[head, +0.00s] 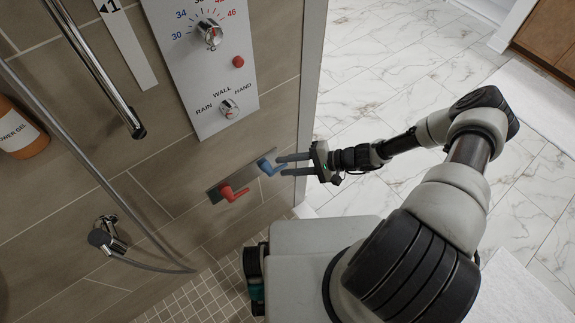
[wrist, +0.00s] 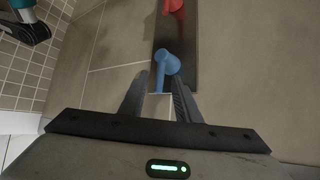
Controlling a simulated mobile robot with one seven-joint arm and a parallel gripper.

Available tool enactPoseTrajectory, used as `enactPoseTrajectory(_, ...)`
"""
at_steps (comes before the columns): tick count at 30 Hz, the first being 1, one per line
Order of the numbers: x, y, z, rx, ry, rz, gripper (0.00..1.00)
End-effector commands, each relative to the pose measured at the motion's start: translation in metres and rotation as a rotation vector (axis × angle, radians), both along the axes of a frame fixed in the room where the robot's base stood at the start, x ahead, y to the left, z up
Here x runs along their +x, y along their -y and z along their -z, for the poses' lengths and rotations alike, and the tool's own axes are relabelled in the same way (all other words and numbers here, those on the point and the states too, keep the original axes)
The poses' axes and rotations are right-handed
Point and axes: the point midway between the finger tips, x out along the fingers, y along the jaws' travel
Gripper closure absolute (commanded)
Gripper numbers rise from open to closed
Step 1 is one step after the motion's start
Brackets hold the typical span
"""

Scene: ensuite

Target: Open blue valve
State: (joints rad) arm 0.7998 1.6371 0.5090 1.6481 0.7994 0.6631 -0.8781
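The blue valve (head: 268,166) is a small lever handle on a dark metal plate (head: 213,194) on the tiled shower wall. A red valve (head: 233,192) sits on the same plate, to its left in the head view. My gripper (head: 280,165) reaches in from the right with its two fingers apart. In the wrist view the blue valve (wrist: 167,66) lies just beyond and between the open fingertips (wrist: 160,80), its lever pointing back toward my gripper. I cannot tell whether the fingers touch it. The red valve (wrist: 173,7) shows at the top edge.
A control panel (head: 203,62) with dials is above the valves. A hose (head: 110,190) and hand-shower holder (head: 107,236) are at left, with an orange shower gel bottle (head: 20,130). The wall's edge (head: 309,100) stands close to my gripper. Marble floor (head: 390,50) is open behind.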

Motion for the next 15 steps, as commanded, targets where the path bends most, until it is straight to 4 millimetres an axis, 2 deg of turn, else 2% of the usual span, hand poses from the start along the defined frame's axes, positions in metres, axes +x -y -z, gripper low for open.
enactPoseTrajectory(10, -0.001, 0.003, -0.002, 0.002, -0.001, -0.001, 0.70)
enactPoseTrajectory(15, -0.005, 0.025, -0.012, -0.001, 0.001, 0.002, 0.70)
